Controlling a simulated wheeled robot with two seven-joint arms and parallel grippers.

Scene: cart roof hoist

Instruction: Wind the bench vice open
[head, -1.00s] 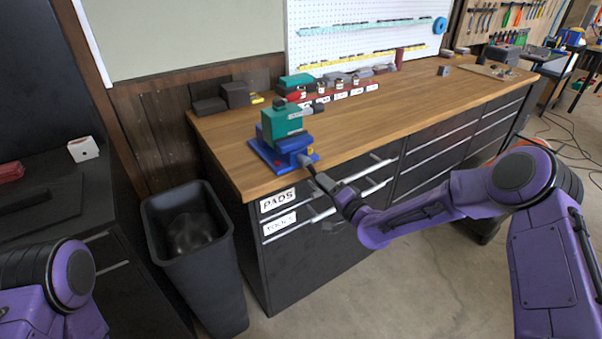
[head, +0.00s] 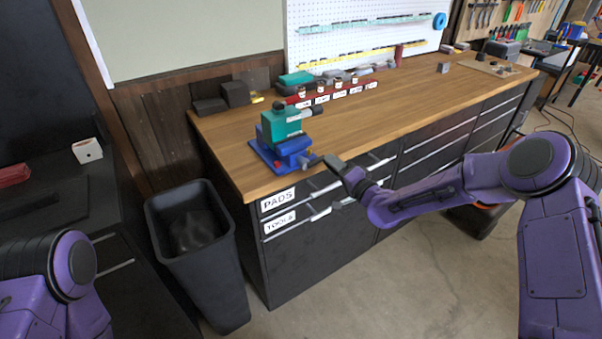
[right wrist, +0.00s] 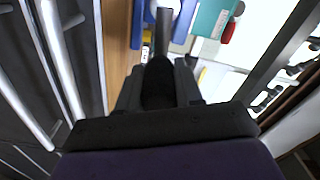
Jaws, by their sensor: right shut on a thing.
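The bench vice (head: 285,152) has a blue base and a teal upper body. It stands at the near left corner of the wooden workbench. A grey handle bar (right wrist: 164,30) reaches from the vice's side towards my right gripper (head: 332,163). In the right wrist view the dark fingers (right wrist: 160,78) are closed around the near end of this bar. Their grip hides that end. Parts of the blue and teal vice show beyond the fingers. Only the upper part of my left arm shows at the lower left of the head view; its gripper is out of sight.
The workbench top (head: 400,108) is clear to the right of the vice. Drawers with protruding handles (head: 340,203) lie below my right gripper. A dark bin (head: 205,255) stands left of the bench. Red labelled holders (head: 335,93) stand at the back.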

